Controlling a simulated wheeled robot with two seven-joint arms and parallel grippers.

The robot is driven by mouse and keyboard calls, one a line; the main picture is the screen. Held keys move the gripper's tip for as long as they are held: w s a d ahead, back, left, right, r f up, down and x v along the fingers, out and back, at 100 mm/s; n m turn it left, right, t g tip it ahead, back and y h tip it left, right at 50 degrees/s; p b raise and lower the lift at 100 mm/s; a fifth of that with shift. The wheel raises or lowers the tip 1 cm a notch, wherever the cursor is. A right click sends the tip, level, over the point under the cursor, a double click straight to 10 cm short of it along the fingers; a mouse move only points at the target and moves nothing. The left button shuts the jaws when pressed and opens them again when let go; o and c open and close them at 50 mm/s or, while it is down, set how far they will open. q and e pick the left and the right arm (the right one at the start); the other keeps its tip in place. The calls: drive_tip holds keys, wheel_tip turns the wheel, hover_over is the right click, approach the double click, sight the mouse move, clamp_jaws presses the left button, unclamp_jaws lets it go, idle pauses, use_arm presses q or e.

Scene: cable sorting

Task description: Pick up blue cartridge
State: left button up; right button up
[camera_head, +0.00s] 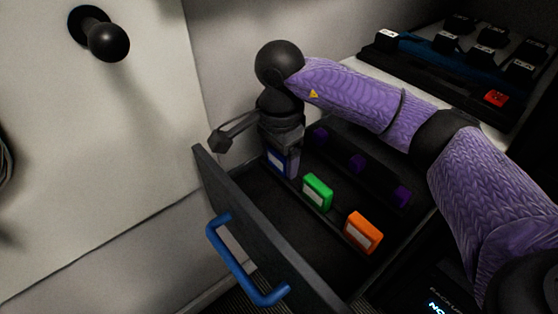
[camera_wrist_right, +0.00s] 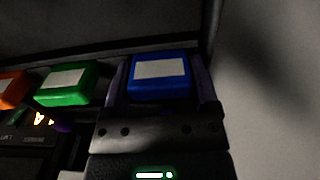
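The blue cartridge (camera_head: 277,162) with a white label stands at the far end of the open drawer, partly covered by my right gripper (camera_head: 283,155) from above. In the right wrist view the blue cartridge (camera_wrist_right: 160,80) lies between the two purple fingers of my right gripper (camera_wrist_right: 163,88). The fingers are spread on either side of it, with a narrow gap showing at the right finger. Whether the left finger touches it is hard to tell. My left gripper is not in view.
A green cartridge (camera_head: 317,192) and an orange cartridge (camera_head: 363,233) stand in the same drawer (camera_head: 262,246), which has a blue handle (camera_head: 236,268). Purple blocks (camera_head: 357,163) line the drawer's right side. A dark panel with switches (camera_head: 440,75) is at upper right.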

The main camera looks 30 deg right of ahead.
drive_tip(key=c, duration=0.7)
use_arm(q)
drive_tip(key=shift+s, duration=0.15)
